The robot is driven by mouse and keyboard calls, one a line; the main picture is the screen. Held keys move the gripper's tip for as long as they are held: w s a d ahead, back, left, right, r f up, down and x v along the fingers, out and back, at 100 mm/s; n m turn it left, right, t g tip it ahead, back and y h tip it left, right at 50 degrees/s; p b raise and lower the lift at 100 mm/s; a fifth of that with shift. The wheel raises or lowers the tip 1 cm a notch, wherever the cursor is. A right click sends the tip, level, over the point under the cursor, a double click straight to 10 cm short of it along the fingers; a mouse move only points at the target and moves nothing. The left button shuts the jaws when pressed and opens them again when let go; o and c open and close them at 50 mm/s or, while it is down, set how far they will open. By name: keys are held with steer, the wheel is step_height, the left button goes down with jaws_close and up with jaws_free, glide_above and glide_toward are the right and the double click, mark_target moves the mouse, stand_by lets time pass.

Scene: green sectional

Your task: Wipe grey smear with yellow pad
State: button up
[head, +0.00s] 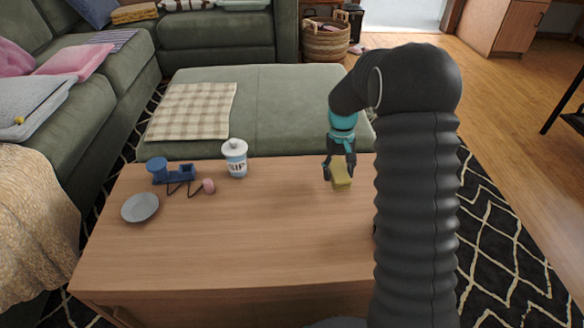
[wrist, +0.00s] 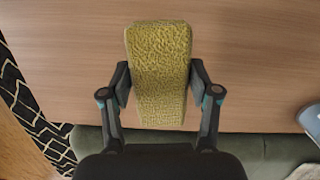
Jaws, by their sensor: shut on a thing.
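My gripper (head: 340,168) is shut on the yellow pad (head: 341,180), near the back right of the wooden table (head: 240,245). In the wrist view the pad (wrist: 158,75) sits between both fingers of my gripper (wrist: 160,88), its textured face toward the camera. The pad seems to be above the table top, but I cannot tell whether it touches. I cannot make out a grey smear in either view. My arm hides the right part of the table in the head view.
On the table's left stand a white lidded jar (head: 235,160), a blue object with a cord and pink end (head: 175,172), and a grey-blue dish (head: 140,207). The table's middle is clear. A green ottoman (head: 270,110) adjoins the table's back edge.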

steer(key=shift+r+p, duration=0.35)
steer(key=shift+r, duration=1.85)
